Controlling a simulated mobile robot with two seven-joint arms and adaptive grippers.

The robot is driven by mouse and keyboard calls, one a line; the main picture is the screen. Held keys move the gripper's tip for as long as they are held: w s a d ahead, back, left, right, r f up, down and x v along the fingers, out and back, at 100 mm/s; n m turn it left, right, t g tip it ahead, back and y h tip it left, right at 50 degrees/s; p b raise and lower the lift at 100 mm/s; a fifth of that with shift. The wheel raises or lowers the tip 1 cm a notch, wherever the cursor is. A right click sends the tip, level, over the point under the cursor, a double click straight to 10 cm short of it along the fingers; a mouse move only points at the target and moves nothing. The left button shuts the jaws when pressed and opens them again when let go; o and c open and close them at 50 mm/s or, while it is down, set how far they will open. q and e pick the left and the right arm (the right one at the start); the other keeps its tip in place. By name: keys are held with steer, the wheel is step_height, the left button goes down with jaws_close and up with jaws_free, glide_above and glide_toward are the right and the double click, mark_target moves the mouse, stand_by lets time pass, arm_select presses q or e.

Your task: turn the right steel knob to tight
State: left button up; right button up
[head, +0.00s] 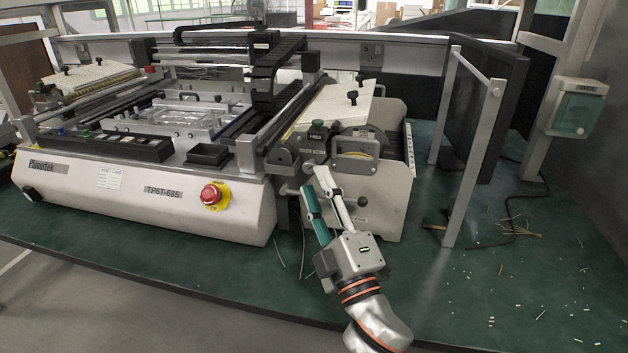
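My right gripper (314,180) reaches up from the bottom to the front right corner of the grey machine. Its two fingers are apart, with a narrow gap between them. A small steel knob (308,167) shows right at the fingertips; I cannot tell whether they touch it. Another small round steel knob (285,190) shows just left of the fingertips. A further small knob (362,201) is on the machine's right end housing, right of the fingers. No tight marking can be read at this size. My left gripper is not in view.
The machine (150,205) fills the left and middle, with a red stop button (211,194) on its front. A metal frame post (466,170) and a dark panel stand at right. Small scraps and a thin cable (515,215) lie on the green bench (480,300).

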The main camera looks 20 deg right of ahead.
steer(key=shift+v, duration=2.6)
